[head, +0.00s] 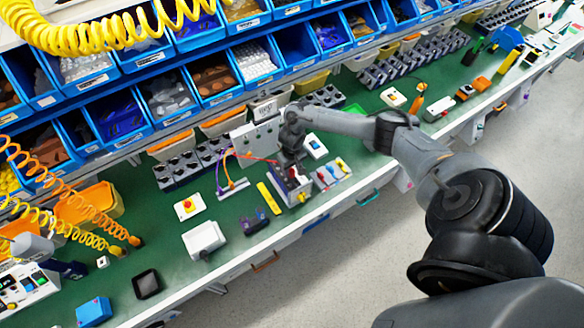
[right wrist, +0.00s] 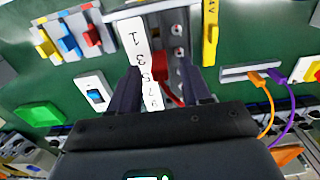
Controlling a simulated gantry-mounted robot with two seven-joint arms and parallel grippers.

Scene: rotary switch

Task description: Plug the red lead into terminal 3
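The grey terminal block (head: 291,184) stands near the front of the green bench, below my right gripper (head: 290,160). In the right wrist view its white label strip (right wrist: 134,42) reads 1, 3, 5, 7, 9, beside a row of screws. The red lead (head: 250,157) runs from near the lead rack to the block. Its red end (right wrist: 168,95) shows between the fingers of my right gripper (right wrist: 160,82). The fingers stand apart, with a gap beside the red end. Whether it sits in a terminal, and which, is hidden. My left gripper is not in view.
The lead rack (head: 233,188) with orange and purple leads stands left of the block. A yellow marker strip (head: 268,198) lies between them. A white panel (head: 258,142) stands behind. Colored switches (head: 332,174) lie just right of the block.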

